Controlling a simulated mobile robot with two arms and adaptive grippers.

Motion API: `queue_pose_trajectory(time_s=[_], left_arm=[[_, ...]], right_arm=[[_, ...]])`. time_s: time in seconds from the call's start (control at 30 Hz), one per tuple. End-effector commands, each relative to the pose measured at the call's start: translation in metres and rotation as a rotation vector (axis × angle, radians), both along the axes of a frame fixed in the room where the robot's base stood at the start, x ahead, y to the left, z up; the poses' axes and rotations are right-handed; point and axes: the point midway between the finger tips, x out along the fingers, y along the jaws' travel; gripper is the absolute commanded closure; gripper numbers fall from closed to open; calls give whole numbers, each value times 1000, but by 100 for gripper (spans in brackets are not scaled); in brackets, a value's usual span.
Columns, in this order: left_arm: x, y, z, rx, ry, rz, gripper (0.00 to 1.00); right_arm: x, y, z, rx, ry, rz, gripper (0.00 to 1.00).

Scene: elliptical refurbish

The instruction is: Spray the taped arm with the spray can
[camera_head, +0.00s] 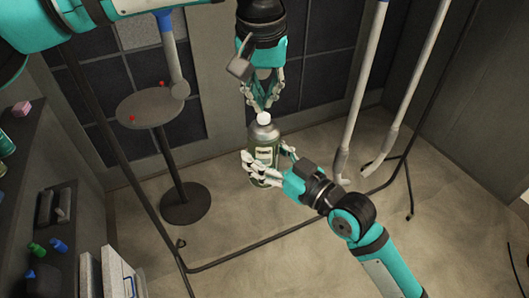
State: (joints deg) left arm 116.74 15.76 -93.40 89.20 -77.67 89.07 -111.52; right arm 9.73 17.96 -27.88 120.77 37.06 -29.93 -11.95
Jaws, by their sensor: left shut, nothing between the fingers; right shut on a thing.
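The spray can (264,140) is green and grey with a pale label and a white nozzle, and stands upright. My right gripper (268,166) is shut around its body, coming from the lower right. My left gripper (261,109) is shut and empty, pointing down just above the nozzle; I cannot tell if it touches it. A grey limb with a blue upper part (170,55) meets the round stand on the left. Two long pale limbs (362,85) (416,85) hang at the right, with blue at the top of the nearer one. I cannot tell which is the taped arm.
The round dark stand (150,108) has small red items on it. A thin black rack frame (262,232) runs along the floor. Shelves with small bottles (58,245) and a pink block (22,108) line the left edge. Open floor (230,270) lies in front.

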Motion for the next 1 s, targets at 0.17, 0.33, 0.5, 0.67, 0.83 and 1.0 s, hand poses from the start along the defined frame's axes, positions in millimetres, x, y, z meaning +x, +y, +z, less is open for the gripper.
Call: queue_pose_trajectory(time_s=[0.17, 0.33, 0.5, 0.67, 0.83, 1.0], left_arm=[[0, 0, 0, 0, 0, 0, 100], [0, 0, 0, 0, 0, 0, 100], [0, 0, -3, 0, 1, 0, 100], [0, 0, -7, 0, 0, 0, 100], [0, 0, -12, 0, 0, 0, 100], [0, 0, -17, 0, 1, 0, 100]], right_arm=[[0, 0, 2, 2, -4, 0, 77], [0, 0, 2, 2, -4, 0, 77], [0, 0, 2, 2, -4, 0, 77], [0, 0, 1, 2, -4, 0, 77], [0, 0, 2, 2, -4, 0, 77], [0, 0, 2, 2, -4, 0, 77]])
